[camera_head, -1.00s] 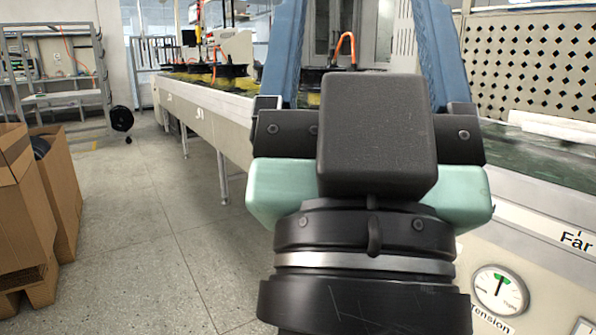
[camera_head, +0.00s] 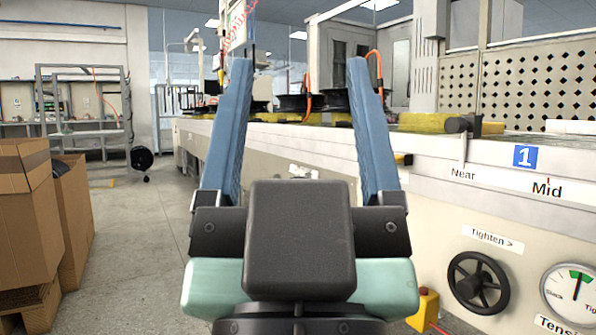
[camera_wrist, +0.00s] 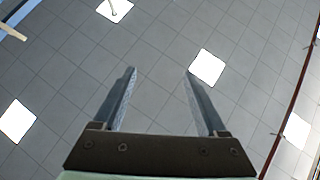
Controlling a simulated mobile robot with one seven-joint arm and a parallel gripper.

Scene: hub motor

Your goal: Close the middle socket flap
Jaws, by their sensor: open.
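I cannot make out a socket flap in either view. My gripper (camera_head: 298,62) stands in the middle of the head view with its two blue fingers pointing up and spread wide. It is open, with nothing between the fingers. In the wrist view my gripper (camera_wrist: 160,73) also shows open and empty against the tiled ceiling. My gripper and wrist hide part of the long machine's side in the head view.
The long conveyor machine (camera_head: 440,160) runs along the right, with a black handwheel (camera_head: 478,283), a tension gauge (camera_head: 574,292) and a yellow box (camera_head: 424,308) on or beside its front. Cardboard boxes (camera_head: 30,215) stand at left. Grey floor (camera_head: 135,240) between is clear.

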